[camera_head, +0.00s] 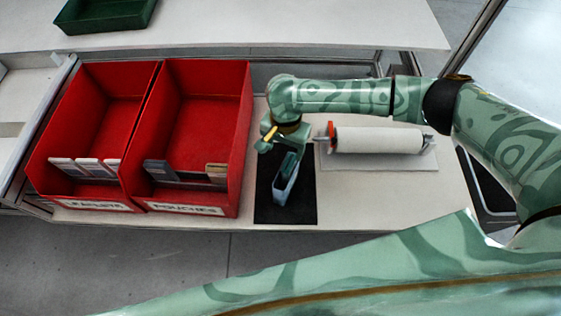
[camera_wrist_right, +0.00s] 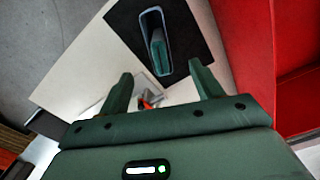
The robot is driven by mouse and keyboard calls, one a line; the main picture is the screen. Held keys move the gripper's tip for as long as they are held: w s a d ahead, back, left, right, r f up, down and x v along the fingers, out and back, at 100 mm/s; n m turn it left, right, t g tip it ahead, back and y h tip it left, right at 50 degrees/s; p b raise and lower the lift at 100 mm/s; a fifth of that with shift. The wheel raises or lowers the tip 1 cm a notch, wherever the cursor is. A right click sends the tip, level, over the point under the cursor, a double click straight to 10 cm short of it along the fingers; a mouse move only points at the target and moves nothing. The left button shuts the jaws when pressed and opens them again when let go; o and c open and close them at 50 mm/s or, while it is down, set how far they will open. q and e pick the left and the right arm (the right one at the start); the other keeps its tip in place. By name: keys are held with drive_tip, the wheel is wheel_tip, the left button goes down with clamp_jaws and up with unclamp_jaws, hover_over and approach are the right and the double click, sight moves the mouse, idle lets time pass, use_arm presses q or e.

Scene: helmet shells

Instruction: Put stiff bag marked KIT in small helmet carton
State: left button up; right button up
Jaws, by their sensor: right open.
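My right gripper (camera_head: 283,158) is above the black mat (camera_head: 303,212), pointing down. In the right wrist view its two fingers (camera_wrist_right: 161,79) are apart with nothing between them. A narrow, open-topped, pale blue-grey container (camera_head: 281,191) stands on the mat just below the gripper. In the right wrist view the container (camera_wrist_right: 146,19) lies beyond the fingertips and has dark green upright contents (camera_wrist_right: 159,52). I see no KIT marking, and cannot tell whether the container is the small helmet carton. My left gripper is out of view.
Two red bins stand at left: one labelled LEAFLETS (camera_head: 112,82), the other POUCHES (camera_head: 205,95), each with flat items at the front. A white roll (camera_head: 380,140) sits right of the mat. A dark green tray (camera_head: 108,15) is on the back table.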

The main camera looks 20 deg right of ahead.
sight(284, 168)
wheel_tip(284, 168, down, 10)
drive_tip(key=b, duration=0.5)
drive_tip(key=shift+w+b, duration=0.1)
drive_tip(key=shift+b, duration=0.25)
drive_tip(key=shift+f+b, duration=0.4)
drive_tip(key=shift+f, duration=0.35)
drive_tip(key=f+b, duration=0.2)
drive_tip(key=f, duration=0.1)
drive_tip(key=f+b, duration=0.1)
drive_tip(key=f, duration=0.1)
drive_tip(key=shift+s+d, duration=0.2)
drive_tip(key=shift+d, duration=0.05)
drive_tip(key=shift+r, duration=0.2)
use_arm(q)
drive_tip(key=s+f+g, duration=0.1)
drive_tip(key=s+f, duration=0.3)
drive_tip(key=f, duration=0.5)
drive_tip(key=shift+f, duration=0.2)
use_arm(e)
drive_tip(key=c, duration=1.3)
